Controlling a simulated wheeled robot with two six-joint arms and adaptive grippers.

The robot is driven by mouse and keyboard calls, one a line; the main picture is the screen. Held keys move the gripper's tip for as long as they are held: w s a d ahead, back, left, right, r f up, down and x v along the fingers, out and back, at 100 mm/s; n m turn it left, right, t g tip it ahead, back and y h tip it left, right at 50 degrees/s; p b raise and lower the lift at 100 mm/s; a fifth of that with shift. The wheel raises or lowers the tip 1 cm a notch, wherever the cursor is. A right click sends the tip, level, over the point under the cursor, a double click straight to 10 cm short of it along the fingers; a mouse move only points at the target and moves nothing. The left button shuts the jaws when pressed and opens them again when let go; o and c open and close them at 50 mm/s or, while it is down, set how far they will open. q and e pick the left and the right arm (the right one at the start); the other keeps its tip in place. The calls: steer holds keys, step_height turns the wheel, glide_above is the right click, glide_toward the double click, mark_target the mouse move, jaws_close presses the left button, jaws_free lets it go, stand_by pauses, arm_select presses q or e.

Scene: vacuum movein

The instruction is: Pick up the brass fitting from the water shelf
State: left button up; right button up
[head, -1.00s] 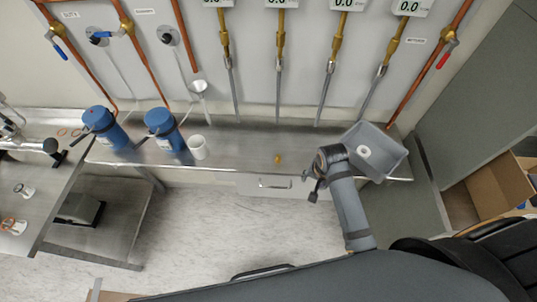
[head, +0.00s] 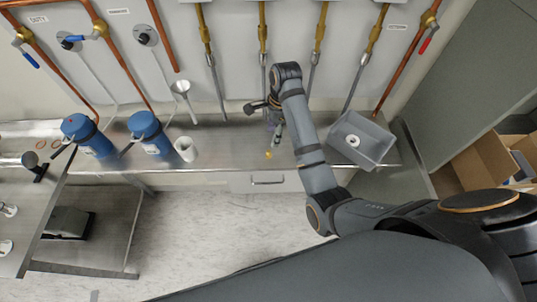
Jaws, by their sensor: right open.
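The brass fitting (head: 268,155) is a small yellow piece lying on the steel shelf (head: 220,150) below the wall pipes. My right gripper (head: 276,138) hangs over the shelf just behind the fitting, a little to its right in the picture. It appears apart from the fitting, and it is open with nothing seen in it. Its fingers are small and partly hidden by the wrist. My left gripper is not in view.
A grey bin (head: 367,139) with a white ring stands at the shelf's right end. A white cup (head: 186,149) and two blue canisters (head: 151,134) stand to the left. Brass valves with steel tubes (head: 216,88) line the wall behind. The shelf between cup and fitting is clear.

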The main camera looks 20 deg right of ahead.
steer(key=b, duration=0.2)
glide_above(269, 151)
steer(key=d, duration=0.1)
step_height(269, 151, down, 4)
steer(key=shift+w+f, duration=0.15)
steer(key=shift+f, duration=0.3)
steer(key=f+p, duration=0.1)
steer(key=f, duration=0.1)
steer(key=a+f+p, duration=0.1)
steer(key=f, duration=0.1)
steer(key=shift+s+f, duration=0.2)
steer(key=shift+f, duration=0.15)
steer(key=shift+w+f, duration=0.1)
steer(key=shift+f, duration=0.1)
jaws_close()
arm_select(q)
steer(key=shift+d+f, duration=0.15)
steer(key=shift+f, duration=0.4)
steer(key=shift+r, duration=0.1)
arm_select(e)
steer(key=shift+r, duration=0.15)
